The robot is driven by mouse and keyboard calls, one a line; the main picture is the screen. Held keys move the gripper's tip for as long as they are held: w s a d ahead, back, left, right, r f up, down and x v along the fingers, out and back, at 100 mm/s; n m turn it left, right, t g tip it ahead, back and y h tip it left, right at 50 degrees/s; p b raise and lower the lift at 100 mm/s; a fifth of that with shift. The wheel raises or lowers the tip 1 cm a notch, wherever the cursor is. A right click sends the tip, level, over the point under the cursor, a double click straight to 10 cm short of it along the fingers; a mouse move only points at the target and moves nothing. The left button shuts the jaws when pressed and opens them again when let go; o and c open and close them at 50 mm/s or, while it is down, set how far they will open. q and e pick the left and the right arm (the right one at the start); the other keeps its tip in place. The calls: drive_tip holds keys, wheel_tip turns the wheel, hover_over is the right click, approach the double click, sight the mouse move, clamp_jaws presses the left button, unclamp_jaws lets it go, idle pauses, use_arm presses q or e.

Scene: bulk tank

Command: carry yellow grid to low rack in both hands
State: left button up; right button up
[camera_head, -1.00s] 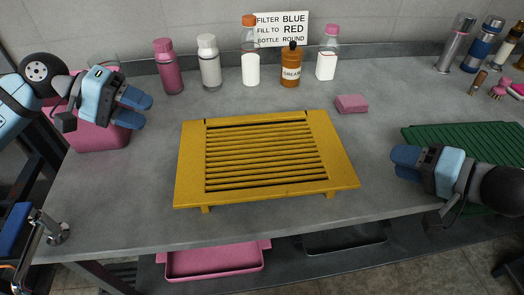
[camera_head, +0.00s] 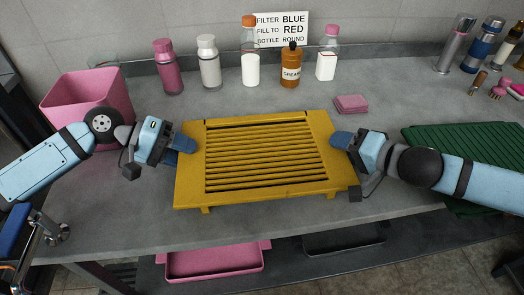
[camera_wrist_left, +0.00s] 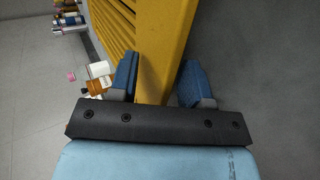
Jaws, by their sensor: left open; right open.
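The yellow grid (camera_head: 264,196) stands on its short feet on the grey worktop, slats facing up. My left gripper (camera_head: 186,143) is at its left edge. In the left wrist view the left gripper's fingers (camera_wrist_left: 160,82) are apart, with the grid's yellow edge bar (camera_wrist_left: 162,40) between them. My right gripper (camera_head: 340,140) is at the grid's right edge, open, its fingertips close to or over the bar; contact cannot be told. Below the worktop is a low shelf (camera_head: 290,262), partly hidden by the worktop's front edge; whether this is the low rack cannot be told.
A pink bin (camera_head: 88,95) stands at the left. Several bottles, including a brown grease bottle (camera_head: 291,68), line the back. A pink sponge (camera_head: 351,104) lies behind the grid; a green ribbed mat (camera_head: 480,140) is at the right. A pink tray (camera_head: 215,264) sits below.

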use_arm(q)
drive_tip(key=shift+d+f, duration=0.1)
drive_tip(key=shift+d, duration=0.05)
use_arm(e)
drive_tip(key=shift+w, duration=0.1)
use_arm(q)
drive_tip(key=shift+c, duration=0.2)
clamp_jaws()
use_arm(e)
clamp_jaws()
use_arm(q)
drive_tip(key=shift+r, duration=0.2)
use_arm(e)
drive_tip(key=shift+r, duration=0.15)
